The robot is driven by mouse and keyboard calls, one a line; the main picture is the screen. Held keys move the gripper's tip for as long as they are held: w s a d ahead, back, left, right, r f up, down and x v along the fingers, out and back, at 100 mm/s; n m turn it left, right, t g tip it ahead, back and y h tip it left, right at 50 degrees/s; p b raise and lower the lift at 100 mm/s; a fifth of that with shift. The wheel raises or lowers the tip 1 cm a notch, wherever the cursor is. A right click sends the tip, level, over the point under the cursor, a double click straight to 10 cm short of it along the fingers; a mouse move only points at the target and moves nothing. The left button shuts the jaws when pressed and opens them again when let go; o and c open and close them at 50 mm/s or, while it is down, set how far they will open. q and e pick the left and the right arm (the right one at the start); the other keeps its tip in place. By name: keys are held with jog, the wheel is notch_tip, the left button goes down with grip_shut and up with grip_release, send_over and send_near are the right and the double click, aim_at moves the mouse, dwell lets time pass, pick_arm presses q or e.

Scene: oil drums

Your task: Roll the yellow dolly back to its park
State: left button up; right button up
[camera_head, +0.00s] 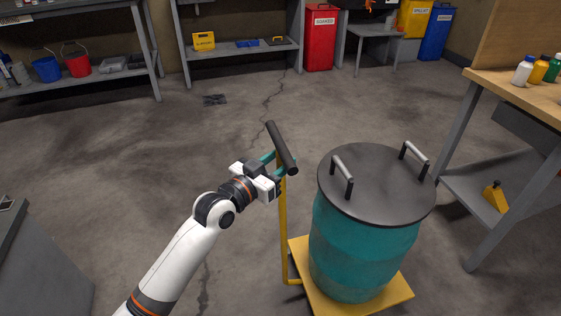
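The yellow dolly (393,297) stands on the concrete floor at the lower right of centre, with a teal drum (362,245) upright on its platform. The drum has a dark lid (375,188) with two upright handles. A yellow post rises from the dolly's left side to a black handle bar (281,147). My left gripper (274,165) is at this bar, its teal fingers closed about it where it meets the post; the bar partly hides the fingertips. My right gripper is not in view. I cannot make out a marked park for the dolly.
A wooden-topped bench (540,97) with bottles stands at right, close to the drum. A red bin (320,38), a small grey table (376,32) and shelves (240,50) line the back. A grey cabinet (40,265) is at lower left. The middle floor is clear.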

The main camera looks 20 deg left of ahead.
pick_arm(q)
jog(key=shift+w+d, duration=0.15)
jog(key=shift+w, duration=0.2)
jog(key=shift+c, duration=0.6)
grip_shut()
